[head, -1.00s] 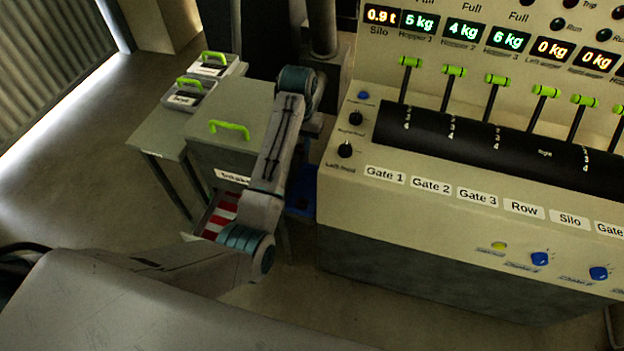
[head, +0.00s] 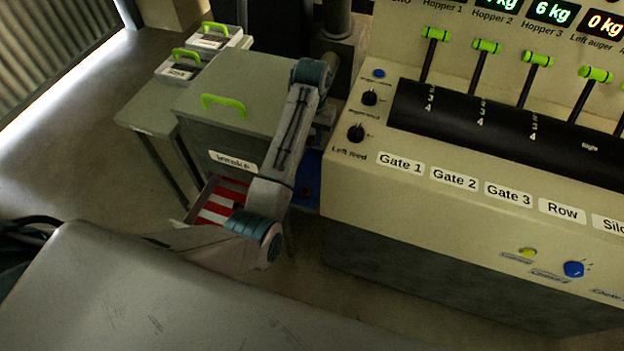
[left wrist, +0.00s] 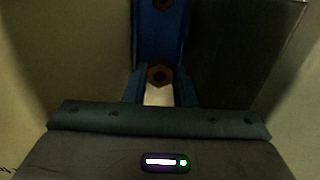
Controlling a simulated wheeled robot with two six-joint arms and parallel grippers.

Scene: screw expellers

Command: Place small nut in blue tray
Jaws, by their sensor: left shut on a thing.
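The blue tray (left wrist: 160,40) shows in the left wrist view as a narrow blue channel running away from my left gripper (left wrist: 158,88). In the head view a part of the blue tray (head: 308,182) shows beside my arm, against the console's left side. A small brown hex nut (left wrist: 160,74) sits between my left fingertips, and the gripper is shut on it, at the near end of the blue channel. Another brown nut (left wrist: 163,3) lies farther along it at the top edge. In the head view my arm mostly hides the left gripper. My right gripper is not in view.
The beige control console (head: 450,215) with levers stands close on the right. A grey cabinet (head: 245,110) with a green handle stands left of the arm, with a red-and-white striped drawer (head: 215,207) below. Small boxes (head: 185,70) stand behind it. Open floor lies left.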

